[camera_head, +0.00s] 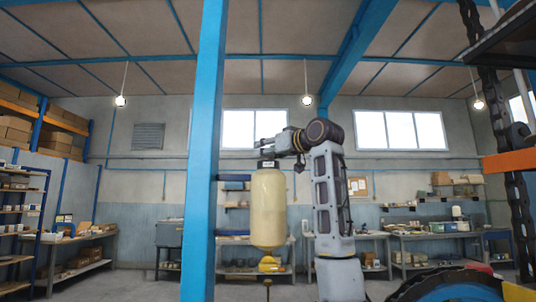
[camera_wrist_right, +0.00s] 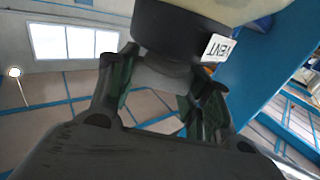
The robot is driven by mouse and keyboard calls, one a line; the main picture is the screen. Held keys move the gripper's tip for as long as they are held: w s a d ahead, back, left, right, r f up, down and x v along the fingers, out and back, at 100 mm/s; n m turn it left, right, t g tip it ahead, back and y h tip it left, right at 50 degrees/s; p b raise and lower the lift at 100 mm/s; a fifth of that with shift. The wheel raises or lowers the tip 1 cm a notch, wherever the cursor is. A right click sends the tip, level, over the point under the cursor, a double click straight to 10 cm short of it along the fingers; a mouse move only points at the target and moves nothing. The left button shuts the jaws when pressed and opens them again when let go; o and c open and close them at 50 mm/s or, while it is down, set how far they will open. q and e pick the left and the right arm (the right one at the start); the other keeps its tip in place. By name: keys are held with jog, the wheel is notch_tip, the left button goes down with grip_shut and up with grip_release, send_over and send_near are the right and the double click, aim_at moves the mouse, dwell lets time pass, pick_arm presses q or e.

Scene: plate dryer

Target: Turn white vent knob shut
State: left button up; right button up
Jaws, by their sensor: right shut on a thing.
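A tall cream cylinder (camera_head: 268,208) stands upright near the middle of the head view, with a black collar and a small white label at its top and a yellow fitting below. In the wrist view the black collar (camera_wrist_right: 180,32) carries a label (camera_wrist_right: 219,47) reading VENT. The vent knob (camera_wrist_right: 165,74) sits against the collar and looks grey in shadow. My right gripper (camera_wrist_right: 163,92) is shut on the knob, one finger on each side. My right gripper (camera_head: 268,147) also shows above the cylinder in the head view. My left gripper is not in view.
A blue post (camera_head: 205,150) stands just left of the cylinder. A black chain (camera_head: 497,130) and an orange beam (camera_head: 508,162) are at the right edge. Benches (camera_head: 85,270) and shelves line the walls behind.

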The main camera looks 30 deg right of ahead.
jog(key=m+h, duration=0.3)
jog(key=h, duration=0.2)
jog(key=shift+m+g+h+p, duration=0.55)
jog(key=shift+m+h, duration=0.6)
jog(key=shift+h, duration=0.45)
jog(key=shift+m+g+h+p, duration=0.35)
jog(key=shift+m+g+h, duration=0.3)
jog(key=shift+m+h, duration=0.75)
jog(key=shift+h, duration=0.4)
jog(key=o, duration=1)
jog(key=shift+o, duration=0.2)
